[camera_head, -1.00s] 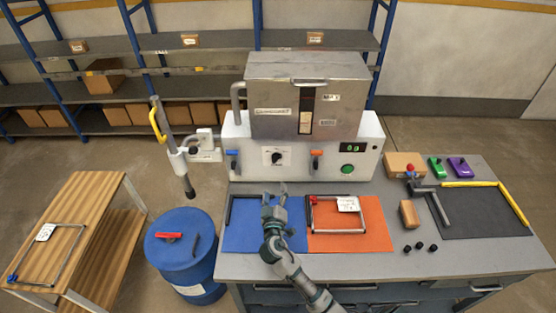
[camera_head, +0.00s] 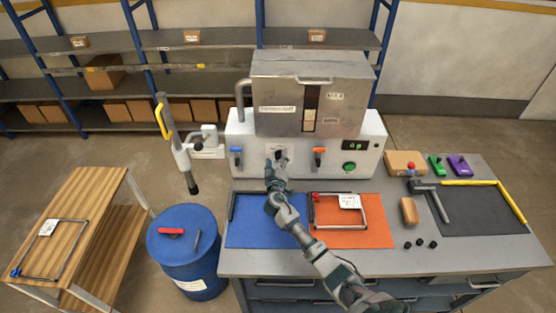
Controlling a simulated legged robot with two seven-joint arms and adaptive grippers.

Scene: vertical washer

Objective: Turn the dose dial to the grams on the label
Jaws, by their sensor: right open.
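The washer's white base (camera_head: 344,165) stands at the back of the grey bench. Its dose dial, on a white plate (camera_head: 289,151) in the middle of the panel, is mostly hidden behind my right gripper (camera_head: 277,161). The gripper is open, with its fingertips at the dial; I cannot tell whether they touch it. The small display (camera_head: 354,145) shows green characters that appear to read 0 g. A white label (camera_head: 349,201) lies on the frame on the orange mat; its writing is too small to read. My left gripper is not in view.
A blue lever (camera_head: 236,151) and an orange lever (camera_head: 319,152) flank the dial. A green button (camera_head: 349,167) is at the right. A blue mat (camera_head: 250,232) and an orange mat (camera_head: 375,235) lie in front. A blue drum (camera_head: 185,250) stands left of the bench.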

